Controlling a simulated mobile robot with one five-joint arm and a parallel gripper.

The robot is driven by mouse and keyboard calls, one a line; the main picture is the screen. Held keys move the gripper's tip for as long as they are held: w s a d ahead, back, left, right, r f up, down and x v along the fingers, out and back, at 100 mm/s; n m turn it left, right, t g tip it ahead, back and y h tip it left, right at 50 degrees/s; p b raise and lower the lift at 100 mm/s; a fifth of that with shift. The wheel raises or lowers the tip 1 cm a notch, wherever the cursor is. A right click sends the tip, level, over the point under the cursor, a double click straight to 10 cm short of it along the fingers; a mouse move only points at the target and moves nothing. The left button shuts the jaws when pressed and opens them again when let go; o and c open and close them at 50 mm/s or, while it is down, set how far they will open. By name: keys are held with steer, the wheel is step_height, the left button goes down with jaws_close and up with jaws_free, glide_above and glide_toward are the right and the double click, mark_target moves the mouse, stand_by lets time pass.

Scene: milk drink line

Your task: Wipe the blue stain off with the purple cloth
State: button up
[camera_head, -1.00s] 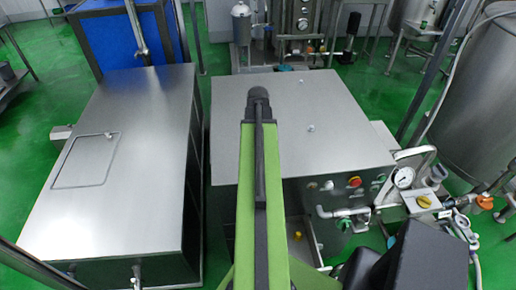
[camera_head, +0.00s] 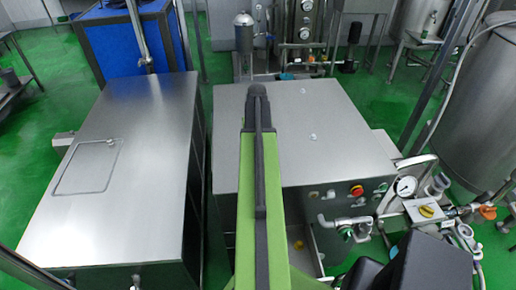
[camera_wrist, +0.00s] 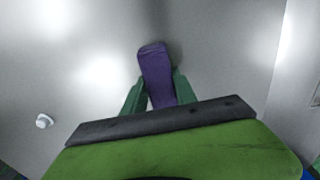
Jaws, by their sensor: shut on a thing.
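In the wrist view the purple cloth (camera_wrist: 156,68) is between the two green fingers of my gripper (camera_wrist: 160,92), which is shut on it. The cloth sticks out past the fingertips over a grey metal surface, with a soft dark shadow beside it. I cannot tell whether the cloth touches the surface. No blue stain shows in either view. In the head view my green arm hides the gripper and cloth.
A steel cabinet top (camera_head: 300,150) lies ahead of my arm, mostly bare, with small knobs on it. A second steel box (camera_head: 140,170) stands at the left. Valves and a gauge (camera_head: 406,186) are at the right. A small white knob (camera_wrist: 44,121) shows in the wrist view.

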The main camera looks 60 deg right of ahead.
step_height(320, 180, up, 6)
steer(key=p, duration=0.6)
step_height(320, 180, up, 3)
steer(key=p, duration=0.3)
steer(key=shift+r, duration=0.15)
stand_by(0.3)
